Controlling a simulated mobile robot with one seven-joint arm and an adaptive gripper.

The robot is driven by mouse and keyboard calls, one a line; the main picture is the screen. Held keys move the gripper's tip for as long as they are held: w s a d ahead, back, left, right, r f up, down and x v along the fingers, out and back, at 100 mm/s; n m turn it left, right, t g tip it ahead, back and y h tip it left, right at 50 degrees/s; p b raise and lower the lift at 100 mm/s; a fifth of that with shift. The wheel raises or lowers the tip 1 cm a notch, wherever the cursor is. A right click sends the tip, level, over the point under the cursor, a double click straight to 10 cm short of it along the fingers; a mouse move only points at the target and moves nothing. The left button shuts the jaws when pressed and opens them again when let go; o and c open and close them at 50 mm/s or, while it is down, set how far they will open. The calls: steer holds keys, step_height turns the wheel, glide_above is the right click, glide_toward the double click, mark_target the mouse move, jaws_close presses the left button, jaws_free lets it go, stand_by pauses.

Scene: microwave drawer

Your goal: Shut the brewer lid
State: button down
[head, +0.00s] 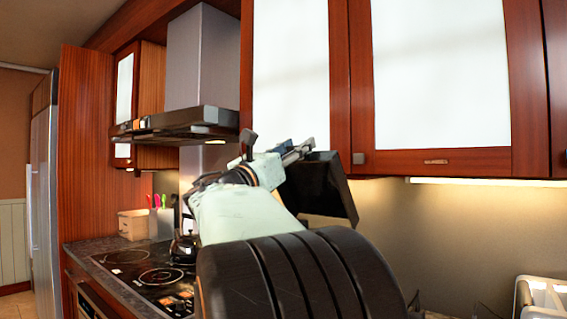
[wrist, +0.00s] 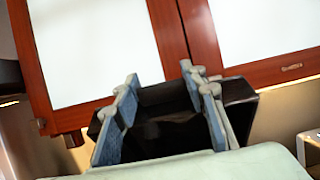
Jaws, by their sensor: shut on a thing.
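The brewer lid (head: 330,190) is a dark, boxy piece, raised and tilted beneath the wall cabinets in the head view. The rest of the brewer is hidden behind my arm. My gripper (head: 298,152) is at the lid's upper left edge. In the wrist view, the two blue-grey fingers of my gripper (wrist: 160,82) are set wide apart, with the dark lid (wrist: 165,97) between them. The gripper is shut on the lid. The exact contact at the fingertips is hard to make out.
Wall cabinets (head: 430,80) with white panels hang close above the lid. A range hood (head: 180,122) is over the stove (head: 140,275) at left, where a kettle (head: 183,248) stands. A white rack (head: 543,295) is at lower right.

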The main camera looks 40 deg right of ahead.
steer(key=s+a+f+b, duration=0.1)
steer(key=a+f+b, duration=0.3)
steer(key=f+b, duration=0.3)
steer(key=s+a+f+h+b, duration=0.1)
steer(key=a+f+b, duration=0.3)
steer(key=f+b, duration=0.4)
steer(key=shift+s+a+f+b, duration=0.2)
steer(key=shift+a+f+b, duration=0.15)
steer(key=shift+f, duration=2.6)
steer(key=c, duration=1.7)
jaws_free()
steer(key=o, duration=0.5)
steer(key=shift+s+a, duration=0.1)
steer(key=shift+a, duration=0.1)
steer(key=shift+o, duration=0.2)
steer(key=shift+d, duration=0.1)
steer(key=shift+r, duration=0.3)
